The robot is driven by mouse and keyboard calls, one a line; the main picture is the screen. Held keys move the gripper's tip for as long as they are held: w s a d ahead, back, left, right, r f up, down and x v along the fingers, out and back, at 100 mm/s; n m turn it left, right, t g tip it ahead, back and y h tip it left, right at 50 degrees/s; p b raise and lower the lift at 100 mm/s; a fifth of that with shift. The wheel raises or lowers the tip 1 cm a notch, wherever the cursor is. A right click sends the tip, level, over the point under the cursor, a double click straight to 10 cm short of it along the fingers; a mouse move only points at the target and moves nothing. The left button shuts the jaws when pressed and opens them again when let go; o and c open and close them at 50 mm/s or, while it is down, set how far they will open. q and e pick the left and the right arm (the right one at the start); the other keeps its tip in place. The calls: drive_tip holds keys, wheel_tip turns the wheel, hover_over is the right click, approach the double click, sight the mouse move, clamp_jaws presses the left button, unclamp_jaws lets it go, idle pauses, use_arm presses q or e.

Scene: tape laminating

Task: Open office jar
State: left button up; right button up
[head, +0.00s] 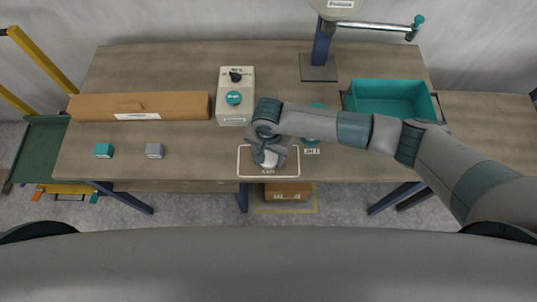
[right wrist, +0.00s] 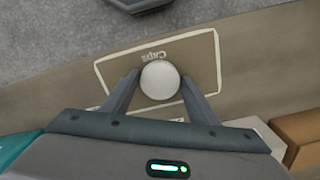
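A white round cap (right wrist: 160,80) sits between the two fingers of my right gripper (right wrist: 160,76), which appear to touch it on both sides. In the head view, my right gripper (head: 269,160) points down over a white-outlined rectangle marked Caps (head: 246,170) at the table's front edge, and part of the white cap shows under it. I cannot tell whether the cap touches the table. A teal-topped thing (head: 318,106) is mostly hidden behind my right arm, above a small label reading like Jar 1 (head: 312,151). My left gripper is not in view.
A teal bin (head: 390,85) stands at the back right. A long brown carton (head: 165,106) and two small blocks (head: 104,151) are farther left. The front left of the table is mostly clear.

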sight(268, 158)
drive_tip(key=shift+o, duration=0.6)
drive_tip(key=shift+r, duration=0.1)
drive_tip(key=shift+r+p, duration=0.15)
drive_tip(key=shift+p, duration=0.15)
drive_tip(key=shift+r+b, duration=0.15)
drive_tip(key=shift+b, duration=0.2)
wheel_tip(268, 158, up, 12)
drive_tip(key=b, duration=0.4)
drive_tip(key=shift+f, duration=0.2)
drive_tip(key=shift+a, duration=0.1)
